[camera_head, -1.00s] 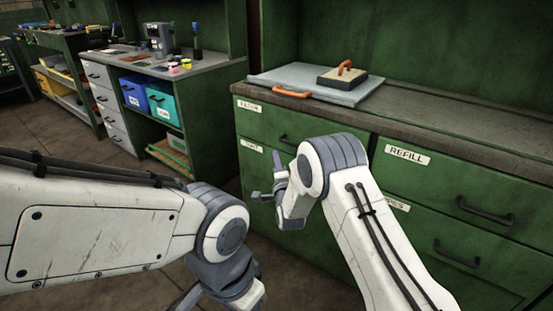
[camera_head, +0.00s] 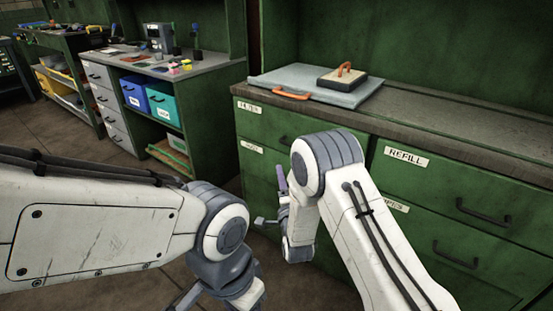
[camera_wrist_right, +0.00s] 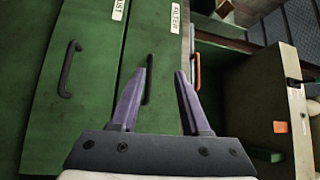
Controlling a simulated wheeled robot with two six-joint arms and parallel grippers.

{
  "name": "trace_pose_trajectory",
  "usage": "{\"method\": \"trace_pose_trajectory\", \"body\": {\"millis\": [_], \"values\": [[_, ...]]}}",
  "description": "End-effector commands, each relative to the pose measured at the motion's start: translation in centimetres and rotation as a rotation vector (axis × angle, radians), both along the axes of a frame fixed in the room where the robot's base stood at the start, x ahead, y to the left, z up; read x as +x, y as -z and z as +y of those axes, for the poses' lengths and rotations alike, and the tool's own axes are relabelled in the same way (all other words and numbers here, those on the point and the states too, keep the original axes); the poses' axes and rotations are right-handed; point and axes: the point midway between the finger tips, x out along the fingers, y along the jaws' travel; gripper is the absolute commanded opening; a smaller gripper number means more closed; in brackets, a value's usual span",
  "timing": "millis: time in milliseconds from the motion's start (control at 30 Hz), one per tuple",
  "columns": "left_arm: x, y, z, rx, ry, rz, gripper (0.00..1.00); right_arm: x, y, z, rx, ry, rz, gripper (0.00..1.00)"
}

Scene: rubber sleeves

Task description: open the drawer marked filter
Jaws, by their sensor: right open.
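The drawer marked filter (camera_head: 262,123) is the top left drawer of the green cabinet and looks shut. Its label is white, and its dark handle (camera_wrist_right: 147,80) shows in the right wrist view, partly covered by a finger. My right gripper (camera_wrist_right: 163,78) is open and empty, pointing at this drawer front, with the handle seen between its fingers, close to the left one. In the head view the right gripper (camera_head: 270,203) is low in front of the cabinet, partly hidden by my arm. My left gripper (camera_head: 208,298) is at the bottom edge, mostly cut off.
Below it is a drawer (camera_wrist_right: 80,75) with its own dark handle. A drawer marked refill (camera_head: 430,185) lies to the right. A bench with blue bins stands at left.

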Motion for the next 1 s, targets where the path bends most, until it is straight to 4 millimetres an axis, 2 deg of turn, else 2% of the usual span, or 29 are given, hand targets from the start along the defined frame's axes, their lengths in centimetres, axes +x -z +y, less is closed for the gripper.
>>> {"method": "trace_pose_trajectory", "body": {"millis": [100, 200, 533, 667, 767, 867, 1000], "values": [[0.0, -0.2, 0.0, 0.0, 0.0, 0.0, 0.5, -1.4, 0.3, -0.2, 0.0, -0.002, 0.003, 0.46], [0.0, -0.2, 0.0, 0.0, 0.0, 0.0, 0.5, -2.0, 0.3, -0.3, 0.0, -0.001, 0.001, 0.46], [0.0, -0.2, 0.0, 0.0, 0.0, 0.0, 0.5, -2.1, 0.3, -0.3, -0.001, -0.001, 0.002, 0.46], [0.0, -0.2, 0.0, 0.0, 0.0, 0.0, 0.5, -2.0, -0.2, 0.4, -0.043, -0.011, 0.04, 0.46], [0.0, -0.2, 0.0, 0.0, 0.0, 0.0, 0.5, -2.1, -0.9, 1.9, -0.14, -0.039, 0.124, 0.46], [0.0, -0.2, 0.0, 0.0, 0.0, 0.0, 0.5, -3.3, -1.7, 3.9, -0.295, -0.1, 0.244, 0.46], [0.0, -0.2, 0.0, 0.0, 0.0, 0.0, 0.5, -7.4, -2.3, 6.1, -0.563, -0.246, 0.421, 0.46]]}}
